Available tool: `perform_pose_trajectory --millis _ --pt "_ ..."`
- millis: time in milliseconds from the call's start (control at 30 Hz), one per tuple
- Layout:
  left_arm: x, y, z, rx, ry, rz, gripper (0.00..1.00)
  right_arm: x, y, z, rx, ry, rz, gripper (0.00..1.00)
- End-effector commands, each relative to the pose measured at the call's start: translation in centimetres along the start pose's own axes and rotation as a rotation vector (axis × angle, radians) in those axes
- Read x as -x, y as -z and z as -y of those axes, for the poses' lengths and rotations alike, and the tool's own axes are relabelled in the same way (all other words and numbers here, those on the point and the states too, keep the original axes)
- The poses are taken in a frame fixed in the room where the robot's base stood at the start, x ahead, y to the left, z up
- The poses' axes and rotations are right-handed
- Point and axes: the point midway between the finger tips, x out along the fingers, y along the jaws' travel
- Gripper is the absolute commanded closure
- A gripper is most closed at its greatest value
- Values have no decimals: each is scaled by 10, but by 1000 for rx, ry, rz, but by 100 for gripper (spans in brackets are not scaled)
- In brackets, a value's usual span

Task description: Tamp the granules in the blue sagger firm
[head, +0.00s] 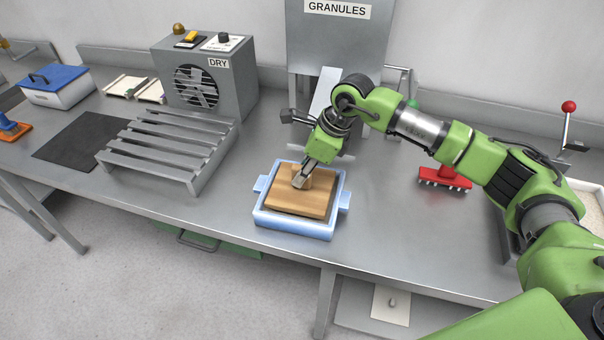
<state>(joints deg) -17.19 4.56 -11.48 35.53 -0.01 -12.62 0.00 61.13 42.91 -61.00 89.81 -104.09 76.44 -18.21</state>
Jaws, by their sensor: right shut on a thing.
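The blue sagger (293,226) is a light-blue square box with a lug on each side, standing near the front edge of the steel table. A wooden tamper with a flat square plate (296,203) and a block handle lies inside its walls. My right gripper (301,181) points down over the sagger and is shut on the tamper's handle. The plate covers nearly all of the sagger's inside, so the granules are hidden. I cannot tell how hard the plate presses on them. My left gripper is not in view.
A GRANULES hopper (337,40) stands behind the sagger. A slatted metal rack (165,148) and a DRY fan box (205,78) are to the left. A red brush (445,178) lies to the right beneath my arm. A blue-lidded box (58,86) stands far left.

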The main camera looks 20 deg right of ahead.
Motion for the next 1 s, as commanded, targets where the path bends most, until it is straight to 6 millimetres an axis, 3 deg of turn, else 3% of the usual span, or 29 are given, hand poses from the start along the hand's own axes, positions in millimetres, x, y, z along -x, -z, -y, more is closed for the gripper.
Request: perform_pose_trajectory --millis 700,1000 --pt "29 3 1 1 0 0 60 57 -24 1 1 2 3 100" --pt "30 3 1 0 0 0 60 61 -26 0 1 1 3 100"
